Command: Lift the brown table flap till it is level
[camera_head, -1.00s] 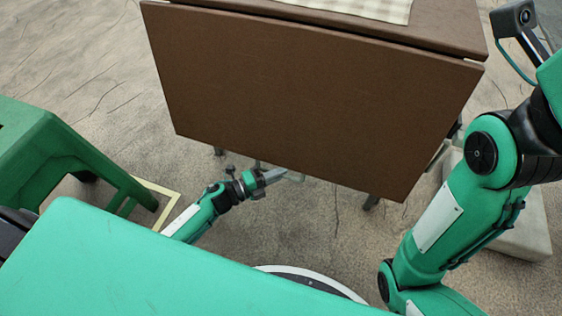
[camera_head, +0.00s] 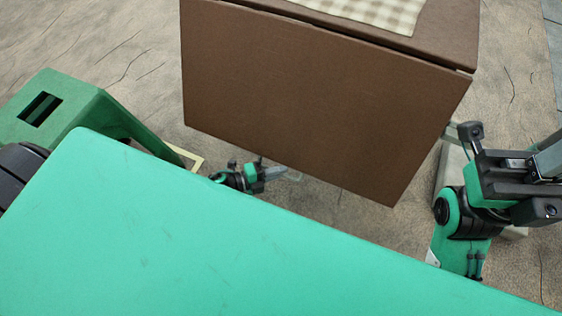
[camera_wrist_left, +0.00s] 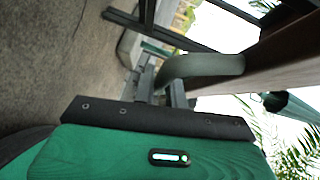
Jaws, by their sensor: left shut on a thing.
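The brown flap (camera_head: 315,100) hangs steeply down from the front edge of the brown table top (camera_head: 448,35) in the head view. A thin dark gap runs between them. My left gripper (camera_head: 276,173) is low, just below the flap's lower edge in that view. In the left wrist view its fingers (camera_wrist_left: 160,88) are shut on a curved grey-green handle (camera_wrist_left: 208,65), beside a brown panel (camera_wrist_left: 285,58). My right gripper (camera_head: 540,165) is at the right edge of the head view, apart from the flap; its fingertips are cut off or unclear.
A checked cloth (camera_head: 375,10) lies on the table top. A pale block (camera_head: 452,170) stands behind my right arm. Open floor shows left of the table.

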